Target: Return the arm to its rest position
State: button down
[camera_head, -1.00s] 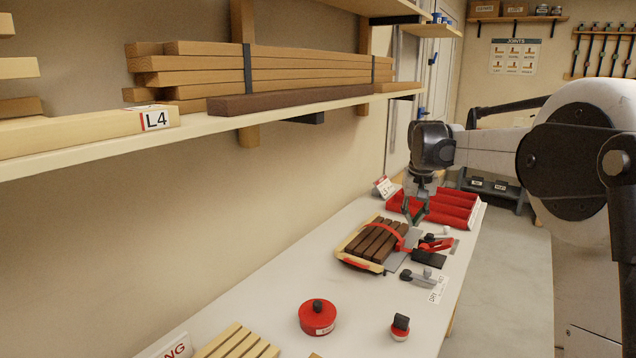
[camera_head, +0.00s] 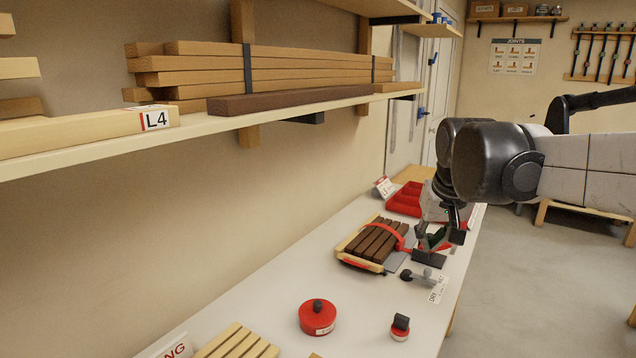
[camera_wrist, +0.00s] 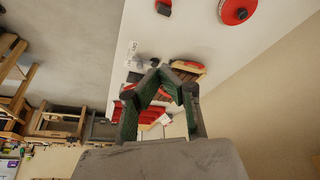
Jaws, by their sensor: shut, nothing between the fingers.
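My gripper (camera_head: 432,240) hangs over the right part of the bench in the head view, in front of the red bins. In the wrist view my gripper (camera_wrist: 163,72) has its dark green fingers meeting at the tips, with nothing between them. My arm reaches in from the right edge of the head view. Below and left of the gripper, dark wood strips (camera_head: 373,242) lie in a light wooden frame with a red band across them. The gap between gripper and bench is hard to judge.
Red bins (camera_head: 405,198) stand behind the gripper, partly hidden. The long shelf (camera_head: 200,128) with stacked boards runs along the left wall. Open floor (camera_head: 545,290) lies to the right.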

jog(key=s+a+f+t, duration=0.1)
jog(key=s+f, duration=0.4)
jog(key=s, duration=0.5)
jog(key=s+a+f+t, duration=0.1)
jog(key=s+f, duration=0.3)
jog(key=s, duration=0.7)
jog(key=shift+s+a+f+t, duration=0.2)
jog(key=shift+s+f+t, duration=0.05)
jog(key=shift+f+t, duration=0.15)
